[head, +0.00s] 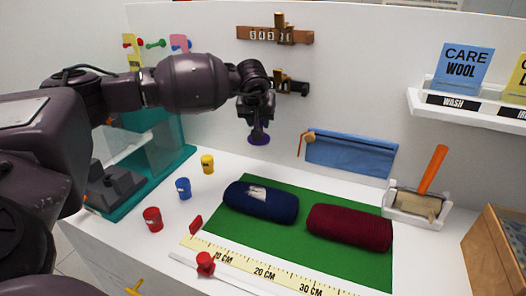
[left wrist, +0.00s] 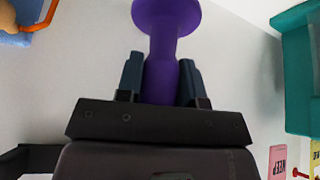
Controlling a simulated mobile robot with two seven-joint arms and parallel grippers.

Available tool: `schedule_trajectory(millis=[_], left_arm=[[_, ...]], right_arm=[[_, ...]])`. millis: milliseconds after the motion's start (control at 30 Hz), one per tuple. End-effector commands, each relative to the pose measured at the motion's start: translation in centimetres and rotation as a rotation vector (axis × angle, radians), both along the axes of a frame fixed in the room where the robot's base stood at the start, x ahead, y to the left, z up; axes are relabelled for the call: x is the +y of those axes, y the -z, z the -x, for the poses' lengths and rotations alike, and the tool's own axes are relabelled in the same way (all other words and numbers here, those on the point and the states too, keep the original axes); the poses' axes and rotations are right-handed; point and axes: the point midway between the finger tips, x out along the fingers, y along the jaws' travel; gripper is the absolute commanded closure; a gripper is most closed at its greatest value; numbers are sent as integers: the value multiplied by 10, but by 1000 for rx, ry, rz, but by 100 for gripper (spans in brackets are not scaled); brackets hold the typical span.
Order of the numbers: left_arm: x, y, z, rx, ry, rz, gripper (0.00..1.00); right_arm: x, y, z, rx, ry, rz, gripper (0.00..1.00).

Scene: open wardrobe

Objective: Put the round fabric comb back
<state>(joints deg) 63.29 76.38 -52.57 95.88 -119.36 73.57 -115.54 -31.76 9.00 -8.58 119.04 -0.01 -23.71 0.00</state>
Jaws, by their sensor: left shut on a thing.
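My left gripper (head: 258,120) is shut on a purple tool with a round, flared end (head: 259,139), which appears to be the round fabric comb. It holds the tool in the air in front of the white back wall, round end down in the head view. In the left wrist view the purple handle (left wrist: 160,80) sits between the two fingers (left wrist: 160,82), and the flared end is cut off by the top edge. My right gripper is not in view.
A blue pouch (head: 350,154) hangs on the wall. Wooden brackets (head: 275,34) are above. Blue and maroon rolls (head: 350,228) lie on a green mat (head: 255,248) behind a yellow ruler (head: 265,270). A white tray (head: 405,215) holds an orange-handled tool.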

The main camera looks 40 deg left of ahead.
Motion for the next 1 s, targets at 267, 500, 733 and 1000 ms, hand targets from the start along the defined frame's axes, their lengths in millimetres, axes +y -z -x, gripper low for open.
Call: schedule_trajectory(millis=[267, 500, 733, 1000], left_arm=[[5, 34, -20, 5, 2, -1, 88], [5, 73, -20, 2, 0, 0, 88], [5, 85, -20, 0, 0, -1, 88], [6, 116, -23, 2, -1, 1, 88]], right_arm=[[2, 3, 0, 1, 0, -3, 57], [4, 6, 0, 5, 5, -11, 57], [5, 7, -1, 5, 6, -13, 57], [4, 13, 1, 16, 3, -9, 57]])
